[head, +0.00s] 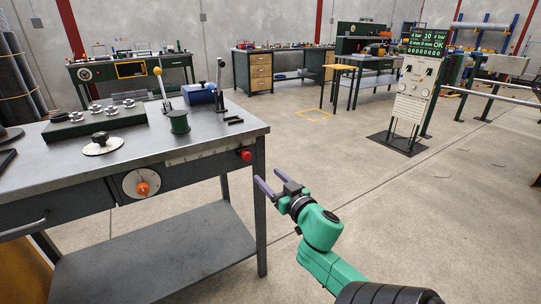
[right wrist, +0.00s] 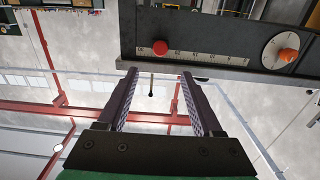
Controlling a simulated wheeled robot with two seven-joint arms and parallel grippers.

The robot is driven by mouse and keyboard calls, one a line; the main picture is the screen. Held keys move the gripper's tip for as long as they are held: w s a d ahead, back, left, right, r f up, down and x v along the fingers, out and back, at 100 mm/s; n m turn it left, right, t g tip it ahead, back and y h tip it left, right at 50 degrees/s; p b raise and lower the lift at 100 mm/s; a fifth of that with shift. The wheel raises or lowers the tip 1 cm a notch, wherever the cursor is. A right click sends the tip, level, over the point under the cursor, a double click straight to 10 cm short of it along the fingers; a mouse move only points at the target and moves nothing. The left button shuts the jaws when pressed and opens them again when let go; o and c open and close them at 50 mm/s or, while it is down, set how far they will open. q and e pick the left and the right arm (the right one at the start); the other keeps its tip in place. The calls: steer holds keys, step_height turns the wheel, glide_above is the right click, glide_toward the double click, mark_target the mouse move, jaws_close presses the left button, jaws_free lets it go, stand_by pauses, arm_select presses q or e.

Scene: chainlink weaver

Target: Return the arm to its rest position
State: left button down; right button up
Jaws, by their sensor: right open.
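My right gripper (head: 268,187) is at the end of my green arm in the head view, just right of the workbench's (head: 190,145) near right corner. It is open and empty, with its two dark fingers apart. In the right wrist view the gripper (right wrist: 158,75) also shows open, with nothing between the fingers. The bench front edge with a red button (right wrist: 160,47) and an orange knob (right wrist: 288,54) appears upside down beyond the fingertips. In the head view the red button (head: 246,156) is close to the left of the gripper. My left gripper is not in view.
A control panel stand (head: 412,90) is at the right. The floor right of the bench is open.

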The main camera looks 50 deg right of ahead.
stand_by(0.5)
step_height(320, 180, down, 26)
steer(key=s+g, duration=0.3)
steer(key=g, duration=0.3)
steer(key=s+a+f+n+g+y, duration=0.1)
steer(key=s+a+f+g, duration=0.15)
steer(key=f, duration=0.45)
steer(key=s+a+f+g+y, duration=0.1)
steer(key=s+a+f, duration=0.15)
steer(key=f, duration=0.55)
steer(key=s+a+f+n+g+y, duration=0.4)
steer(key=s+a+f+g, duration=0.2)
steer(key=s+a+f, duration=0.95)
arm_select(q)
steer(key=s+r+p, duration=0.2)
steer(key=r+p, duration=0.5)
steer(key=p, duration=0.1)
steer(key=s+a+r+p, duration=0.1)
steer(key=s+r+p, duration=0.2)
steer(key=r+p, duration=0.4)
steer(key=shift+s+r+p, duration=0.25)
steer(key=shift+p, duration=0.9)
arm_select(e)
steer(key=s+r+n, duration=0.1)
steer(key=s+r, duration=0.6)
steer(key=r, duration=0.6)
steer(key=shift+d, duration=0.3)
